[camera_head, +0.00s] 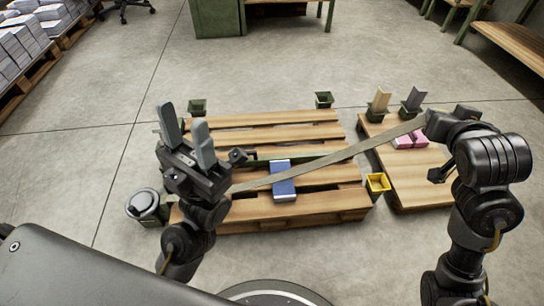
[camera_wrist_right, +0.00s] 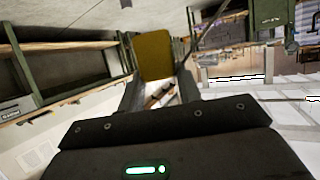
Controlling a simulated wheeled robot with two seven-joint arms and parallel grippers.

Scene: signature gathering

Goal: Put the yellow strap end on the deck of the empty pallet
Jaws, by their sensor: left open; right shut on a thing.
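My right gripper (camera_head: 430,122) is shut at the right. In the right wrist view a flat yellow piece (camera_wrist_right: 153,55), seemingly the yellow strap end, sits between its fingers. A long olive-tan strap (camera_head: 330,158) runs from there down leftward across the slatted wooden pallet (camera_head: 250,212), passing behind my left gripper's arm. My left gripper (camera_head: 186,130) is open and empty, fingers up, over the pallet's left edge. A blue and white block (camera_head: 284,184) lies on this pallet's deck, under the strap. The strap's other end is hidden.
A second wooden platform (camera_head: 405,178) at the right bears pink blocks (camera_head: 410,141). Tan (camera_head: 379,101) and grey (camera_head: 413,99) pieces stand behind it. Open floor lies beyond.

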